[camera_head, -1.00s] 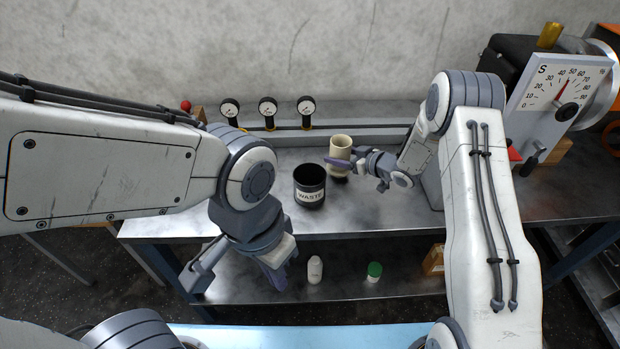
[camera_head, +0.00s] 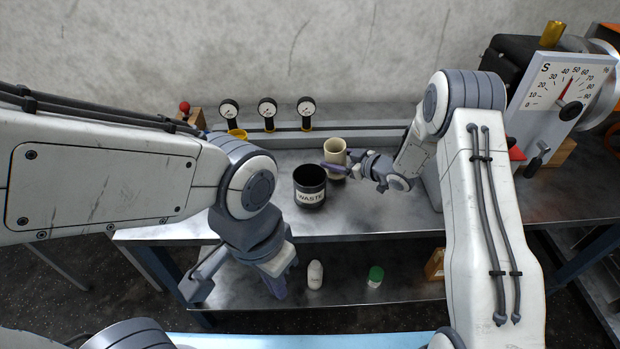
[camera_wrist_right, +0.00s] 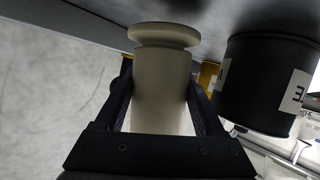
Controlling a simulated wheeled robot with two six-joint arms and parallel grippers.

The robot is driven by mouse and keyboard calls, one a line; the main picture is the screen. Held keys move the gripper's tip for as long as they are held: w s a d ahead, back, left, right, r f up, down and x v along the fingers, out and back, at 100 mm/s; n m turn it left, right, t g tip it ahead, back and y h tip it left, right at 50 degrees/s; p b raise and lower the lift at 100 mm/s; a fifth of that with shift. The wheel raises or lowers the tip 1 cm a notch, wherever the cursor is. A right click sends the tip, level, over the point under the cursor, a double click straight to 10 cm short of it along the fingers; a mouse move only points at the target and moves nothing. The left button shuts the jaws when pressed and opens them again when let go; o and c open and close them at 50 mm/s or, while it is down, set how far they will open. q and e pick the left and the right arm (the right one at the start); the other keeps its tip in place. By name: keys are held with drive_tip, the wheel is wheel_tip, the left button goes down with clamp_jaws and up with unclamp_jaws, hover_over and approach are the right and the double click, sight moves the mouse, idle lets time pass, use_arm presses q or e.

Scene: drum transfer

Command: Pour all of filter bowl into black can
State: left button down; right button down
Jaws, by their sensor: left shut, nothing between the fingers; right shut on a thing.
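The cream filter bowl (camera_head: 335,151) is held upright just right of and behind the black can (camera_head: 310,190), which stands on the bench with a "WASTE" label and a dark open mouth. My right gripper (camera_head: 336,170) is shut on the bowl's side. In the right wrist view the bowl (camera_wrist_right: 160,85) lies between the two fingers, and the can (camera_wrist_right: 265,85) is close beside it. The bowl's contents are hidden. My left gripper (camera_head: 278,286) is shut and empty, low at the front edge of the bench.
Several gauges (camera_head: 267,108) stand along the back ledge. A yellow item (camera_head: 237,134) is partly hidden by my left arm. A white bottle (camera_head: 315,274) and a green-capped jar (camera_head: 375,275) are on the lower shelf. A dial machine (camera_head: 570,85) is at right.

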sight(330, 155)
drive_tip(key=r, duration=0.2)
drive_tip(key=r+n, duration=0.1)
drive_tip(key=shift+s+a+t, duration=0.25)
drive_tip(key=shift+s+t, duration=0.05)
drive_tip(key=shift+a+r+h, duration=0.1)
drive_tip(key=shift+r+h, duration=0.2)
drive_tip(key=shift+s+a+r+n+t+b, duration=0.15)
drive_tip(key=shift+s+r+n+t+b, duration=0.15)
drive_tip(key=shift+n+b, duration=0.25)
drive_tip(key=shift+s+a+r+n+t+h+b, duration=0.25)
drive_tip(key=shift+r+n+b, duration=0.15)
drive_tip(key=shift+r+b, duration=0.2)
drive_tip(key=shift+s+a+r+n+t+h+b, duration=0.2)
drive_tip(key=shift+r+n+b, duration=0.15)
drive_tip(key=shift+r+b, duration=0.2)
drive_tip(key=shift+f+n+t+b, duration=0.25)
drive_tip(key=shift+f+n+b, duration=0.05)
drive_tip(key=shift+b, duration=0.7)
drive_tip(key=shift+a+f+n+b, duration=0.1)
drive_tip(key=shift+n+b, duration=0.3)
drive_tip(key=shift+b, duration=0.35)
drive_tip(key=shift+r, duration=0.35)
drive_tip(key=shift+t, duration=0.3)
drive_tip(key=shift+r+n+t+b, duration=0.3)
drive_tip(key=shift+n+b, duration=0.1)
drive_tip(key=shift+n, duration=0.2)
